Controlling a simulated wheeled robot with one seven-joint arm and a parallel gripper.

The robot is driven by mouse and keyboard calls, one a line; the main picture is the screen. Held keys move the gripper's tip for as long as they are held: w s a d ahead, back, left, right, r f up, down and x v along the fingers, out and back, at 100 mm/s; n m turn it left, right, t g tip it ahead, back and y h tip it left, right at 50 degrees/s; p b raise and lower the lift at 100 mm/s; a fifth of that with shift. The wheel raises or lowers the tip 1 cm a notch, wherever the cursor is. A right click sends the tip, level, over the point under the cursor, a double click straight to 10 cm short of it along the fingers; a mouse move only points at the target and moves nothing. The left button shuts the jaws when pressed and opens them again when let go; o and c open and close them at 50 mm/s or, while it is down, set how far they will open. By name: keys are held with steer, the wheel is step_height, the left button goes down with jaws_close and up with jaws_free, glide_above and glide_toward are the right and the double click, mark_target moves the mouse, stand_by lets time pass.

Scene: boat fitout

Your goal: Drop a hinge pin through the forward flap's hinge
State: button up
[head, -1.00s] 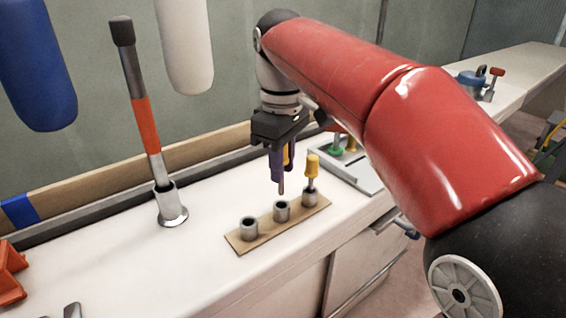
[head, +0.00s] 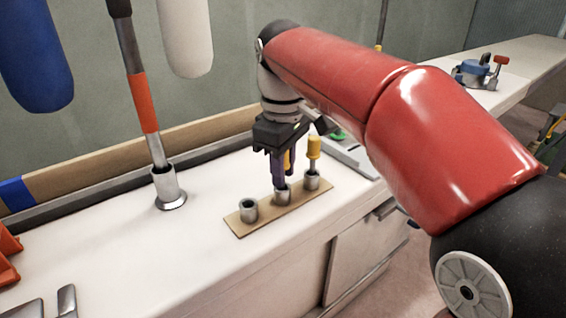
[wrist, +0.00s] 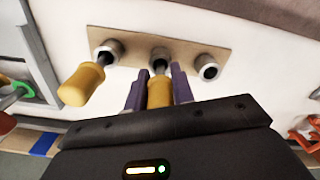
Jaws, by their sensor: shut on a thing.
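A yellow-handled pin (wrist: 158,92) is between the purple fingers of my gripper (wrist: 158,88). My gripper (head: 281,184) is shut on its handle, upright over the middle metal socket (head: 283,195). The pin's shank goes down into that socket; how deep is hidden. A second yellow-handled pin (head: 313,148) stands in the right socket (head: 312,180); in the wrist view that pin (wrist: 82,85) is on the left. The left socket (head: 249,210) is empty. All three sockets sit on a tan strip (head: 262,222). I cannot make out which part is the forward flap.
A tall rod with an orange band (head: 145,103) stands in a metal holder (head: 168,187) to the left. Blue (head: 34,55) and white (head: 187,38) fenders hang behind. Orange (head: 8,255) and grey pieces lie at the near left.

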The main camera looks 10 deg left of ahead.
steer(key=shift+f, duration=0.15)
steer(key=o, duration=1.1)
steer(key=shift+c, duration=0.2)
step_height(320, 180, up, 8)
steer(key=shift+f+p, duration=0.25)
steer(key=shift+p, duration=0.7)
steer(key=s+d+f+m+t, duration=0.1)
steer(key=s+d+f+m, duration=0.15)
steer(key=d, duration=0.35)
steer(key=s+d+f+m+t, duration=0.1)
steer(key=s+d+m, duration=0.15)
steer(key=d, duration=0.25)
steer(key=s+d+f+m+t, duration=0.1)
steer(key=d+m, duration=0.2)
steer(key=d, duration=0.3)
steer(key=s+d+f+m+t, duration=0.2)
steer(key=s+d+f+m, duration=0.4)
steer(key=f, duration=0.5)
steer(key=s+d, duration=0.2)
steer(key=shift+s+d+f+t, duration=0.3)
steer(key=shift+s+d, duration=0.1)
